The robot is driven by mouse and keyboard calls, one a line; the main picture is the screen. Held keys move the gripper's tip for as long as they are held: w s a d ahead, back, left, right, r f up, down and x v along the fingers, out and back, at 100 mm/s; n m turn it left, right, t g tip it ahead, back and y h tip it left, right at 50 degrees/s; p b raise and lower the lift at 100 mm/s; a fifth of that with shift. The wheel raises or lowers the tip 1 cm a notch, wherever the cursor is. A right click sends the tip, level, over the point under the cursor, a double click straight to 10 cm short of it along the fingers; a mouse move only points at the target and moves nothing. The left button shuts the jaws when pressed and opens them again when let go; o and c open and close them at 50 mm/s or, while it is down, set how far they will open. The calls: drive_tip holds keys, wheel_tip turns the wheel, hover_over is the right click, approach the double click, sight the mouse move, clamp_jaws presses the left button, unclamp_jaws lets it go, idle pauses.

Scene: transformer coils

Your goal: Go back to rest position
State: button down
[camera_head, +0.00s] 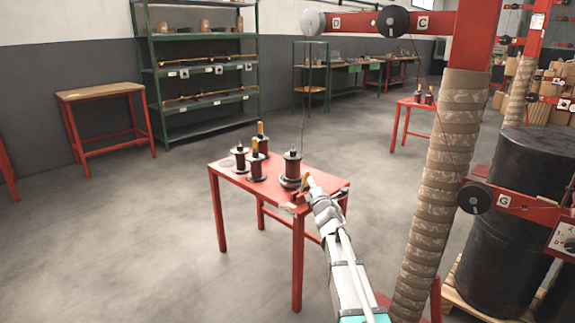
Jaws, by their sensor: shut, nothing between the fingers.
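My arm reaches up from the bottom centre of the head view, and my gripper (306,184) is at the right front part of a red table (229,179). It is small in the picture, with the fingers shut and nothing seen between them. It is close beside a dark coil on a spool (292,166); I cannot tell whether they touch. Several other coils (256,165) stand upright on the left part of the table, some with orange tops.
A tall wrapped column (436,190) on a red frame stands just right of my arm. A wooden-topped red table (100,91) and green shelves (204,70) are at the back left. The floor (130,250) at left is clear.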

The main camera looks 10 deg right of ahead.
drive_tip(key=s+d+f+m+g+h, duration=0.25)
drive_tip(key=s+f+m+g, duration=0.25)
drive_tip(key=s+f+m, duration=0.25)
drive_tip(key=s+d+f+m+g+h, duration=0.2)
drive_tip(key=s+f+m+g+h, duration=0.25)
drive_tip(key=s+f+m, duration=0.3)
drive_tip(key=s+a+f+m+g+y, duration=0.1)
drive_tip(key=s+a+f+m+g, duration=0.15)
drive_tip(key=s, duration=0.55)
drive_tip(key=s+a+f+m+g+y, duration=0.2)
drive_tip(key=s+m+g, duration=0.15)
drive_tip(key=s, duration=0.35)
drive_tip(key=s+a+f+m+g+y, duration=0.15)
drive_tip(key=s+g, duration=0.25)
drive_tip(key=s, duration=0.4)
wheel_tip(320, 180, up, 37)
drive_tip(key=p, duration=3.8)
drive_tip(key=shift+a+m+g, duration=0.1)
drive_tip(key=shift+m+g, duration=0.15)
